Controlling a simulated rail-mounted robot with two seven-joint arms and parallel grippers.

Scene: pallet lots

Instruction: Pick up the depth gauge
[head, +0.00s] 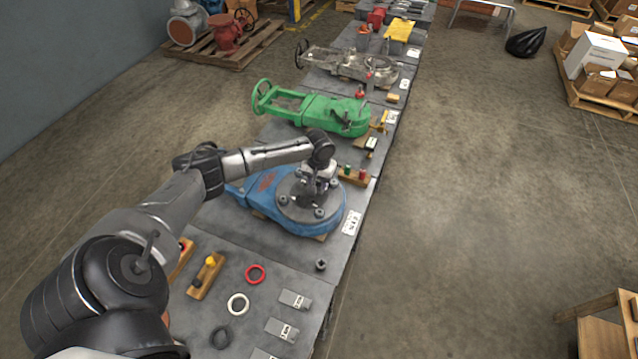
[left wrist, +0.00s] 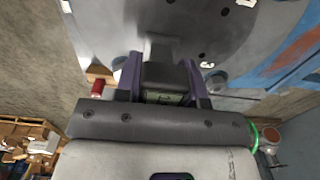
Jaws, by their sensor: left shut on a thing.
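My left gripper (head: 312,184) is over the round grey flange (head: 323,212) of the blue valve (head: 258,190), on the grey bench. In the left wrist view the two dark purple fingers of my left gripper (left wrist: 162,78) are shut on the sides of a dark boxy device with a small display, the depth gauge (left wrist: 166,76). Its far end reaches toward the grey flange (left wrist: 215,30); I cannot tell whether it touches. In the head view the gauge is mostly hidden by the gripper. My right gripper is not in view.
A wooden block with green and red plugs (head: 354,176) stands close right of the flange. A green valve (head: 318,110) lies behind. Red (head: 255,274) and white (head: 238,303) rings and labelled grey blocks (head: 295,299) lie in front.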

